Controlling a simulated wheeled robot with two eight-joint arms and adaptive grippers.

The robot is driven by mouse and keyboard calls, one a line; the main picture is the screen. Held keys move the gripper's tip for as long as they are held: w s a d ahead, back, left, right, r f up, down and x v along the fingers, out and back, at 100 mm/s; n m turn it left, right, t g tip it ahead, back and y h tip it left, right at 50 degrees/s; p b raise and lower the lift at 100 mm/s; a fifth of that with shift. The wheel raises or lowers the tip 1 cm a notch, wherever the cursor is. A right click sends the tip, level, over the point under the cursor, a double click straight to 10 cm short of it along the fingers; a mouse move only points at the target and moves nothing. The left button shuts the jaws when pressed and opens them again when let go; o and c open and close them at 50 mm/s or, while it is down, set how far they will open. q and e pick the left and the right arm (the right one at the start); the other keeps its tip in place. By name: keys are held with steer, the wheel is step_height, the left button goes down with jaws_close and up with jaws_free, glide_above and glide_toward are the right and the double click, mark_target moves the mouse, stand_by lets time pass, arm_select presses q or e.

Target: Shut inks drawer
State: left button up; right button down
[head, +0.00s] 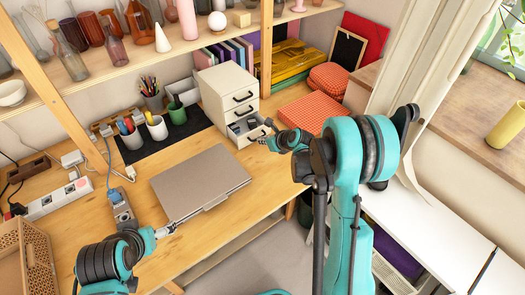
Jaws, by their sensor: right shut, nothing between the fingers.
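A small white drawer cabinet (215,97) stands at the back of the wooden desk, with several black handles on its front. Its lowest drawer (258,134) is pulled out, and small dark items show inside; I cannot read any label naming it as inks. My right gripper (267,139) is shut and empty at the right front of this open drawer; whether it touches the drawer front is unclear. My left gripper (168,230) is low over the desk at the front edge of a grey laptop (200,182); its fingers are too small to read.
Cups with pens (156,127) stand on a dark mat left of the cabinet. Orange patterned boxes (312,112) lie to its right. A power strip (60,198) and a woven tray (38,258) are at the left. A shelf with bottles runs above. Desk between laptop and cabinet is mostly clear.

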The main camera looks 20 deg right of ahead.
mark_target(251, 128)
arm_select(q)
steer(key=shift+d, duration=0.3)
arm_select(e)
steer(key=w, duration=0.2)
steer(key=w+a, duration=0.1)
steer(key=w, duration=0.2)
steer(key=w+a, duration=0.1)
steer(key=w, duration=0.2)
steer(key=shift+w+a, duration=0.15)
steer(key=shift+a, duration=0.1)
